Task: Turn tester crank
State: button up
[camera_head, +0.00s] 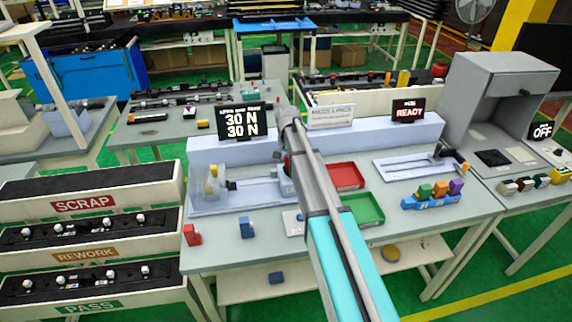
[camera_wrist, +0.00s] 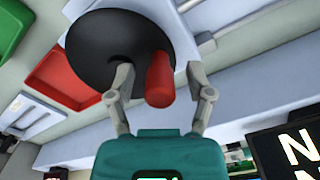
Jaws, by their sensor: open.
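The tester crank is a black disc (camera_wrist: 112,45) with a red knob (camera_wrist: 159,80), seen close up in the wrist view. My gripper (camera_wrist: 161,73) is open, with one finger on each side of the red knob. Its fingertips are near the disc; I cannot tell whether either finger touches the knob. In the head view my arm hides most of the crank. The tester (camera_head: 235,197) stands on the bench at the left of my arm, and a display (camera_head: 242,122) above it reads 30 N twice.
A red tray (camera_head: 345,176) and a green tray (camera_head: 364,209) lie right of my arm. A second fixture (camera_head: 415,167) with a READY display (camera_head: 408,110) is farther right. A blue holder (camera_head: 430,202) with coloured blocks sits at the front. Bins marked SCRAP, REWORK and PASS (camera_head: 88,307) stand left.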

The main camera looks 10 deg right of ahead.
jog(key=shift+f, duration=0.1)
jog(key=shift+c, duration=0.2)
grip_shut()
jog(key=shift+s+n, duration=0.2)
jog(key=shift+n, duration=0.3)
jog(key=shift+o, duration=0.2)
grip_release()
dwell(0.4)
